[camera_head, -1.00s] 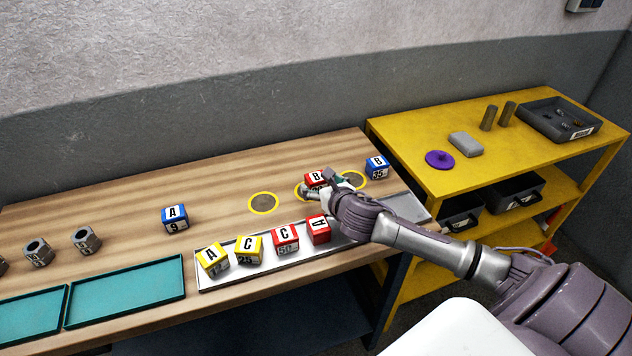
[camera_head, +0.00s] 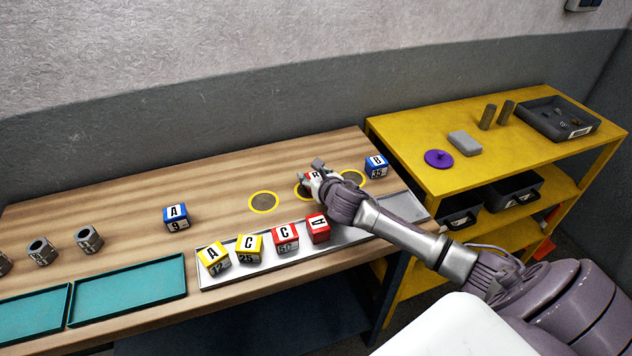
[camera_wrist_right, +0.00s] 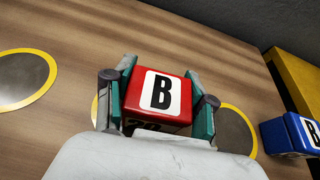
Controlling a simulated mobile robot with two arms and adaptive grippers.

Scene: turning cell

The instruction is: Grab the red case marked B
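The red case marked B (camera_wrist_right: 160,94) is between the two fingers of my right gripper (camera_wrist_right: 158,108) in the right wrist view. The fingers stand at its left and right sides; narrow gaps seem to show, and contact is not clear. In the head view, the right gripper (camera_head: 315,176) covers most of the red case (camera_head: 312,175), at the back of the wooden table near the yellow-ringed discs. My left gripper is not in view.
A blue B case (camera_head: 376,167) stands to the right. A silver tray (camera_head: 345,238) in front holds red and yellow cases. A blue A case (camera_head: 176,217) and grey nuts are at left, near teal trays (camera_head: 130,293). A yellow shelf (camera_head: 480,175) stands at right.

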